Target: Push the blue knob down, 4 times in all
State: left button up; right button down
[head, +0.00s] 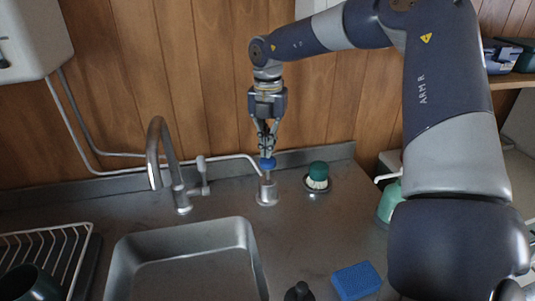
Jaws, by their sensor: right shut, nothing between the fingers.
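The blue knob (267,164) tops a short metal post (267,188) on the steel counter, behind the sink's right back corner. My right gripper (266,154) points straight down right above the knob. Its fingers are together and empty, with the tips at the knob's top. I cannot tell whether they touch it or only hover just over it. The gripper partly hides the top of the knob. My left gripper is not in view.
A tap (165,165) stands left of the knob. A green-topped brush (317,176) in a dish stands close on the right. The sink (190,262), a blue sponge (356,280) and a dish rack (45,240) are nearer. A green bottle (390,200) is behind my right arm.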

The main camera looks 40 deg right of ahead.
aim_at(268, 162)
jog(key=shift+f, duration=0.15)
dwell(0.3)
notch_tip(268, 162, down, 5)
jog(key=b, duration=0.5)
jog(key=shift+f, duration=0.15)
jog(key=shift+r+p, duration=1.65)
jog(key=shift+r, duration=1.15)
jog(key=shift+r, duration=0.1)
notch_tip(268, 162, up, 6)
jog(key=p, duration=0.3)
jog(key=shift+p, duration=0.3)
